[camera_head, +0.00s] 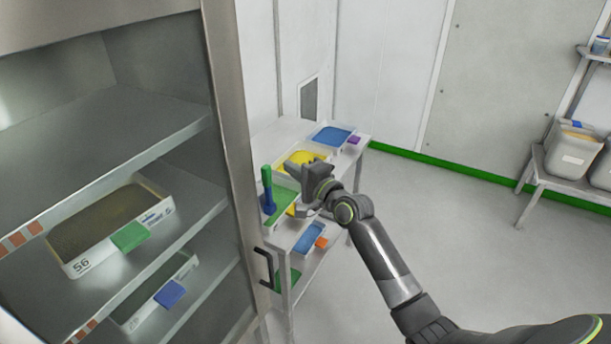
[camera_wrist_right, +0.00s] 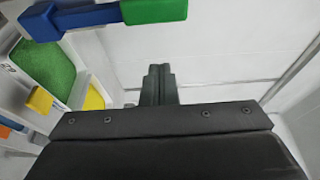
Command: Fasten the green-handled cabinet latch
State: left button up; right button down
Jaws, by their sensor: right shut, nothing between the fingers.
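The cabinet latch has an upright green handle (camera_head: 267,182) above a blue lower part (camera_head: 268,208), at the right edge of the cabinet's steel frame (camera_head: 228,130). In the right wrist view the green handle (camera_wrist_right: 153,10) and the blue part (camera_wrist_right: 68,18) cross the top left. My right gripper (camera_head: 294,166) is to the right of the latch handle, close to it in the picture but apart from it. Its fingers (camera_wrist_right: 158,85) are together and hold nothing. My left gripper is not in view.
Cabinet shelves at left hold bins, including one marked 56 (camera_head: 72,266). A black pull handle (camera_head: 265,268) is below the latch. Behind my gripper stands a white rack (camera_head: 272,138) with colourful trays. Another rack (camera_head: 545,180) with bins stands right. Floor between is clear.

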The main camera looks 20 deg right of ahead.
aim_at(268, 190)
jog(key=a+p, duration=0.1)
jog(key=s+a+p, duration=0.1)
jog(key=a, duration=0.1)
jog(key=shift+a, duration=0.3)
dwell(0.3)
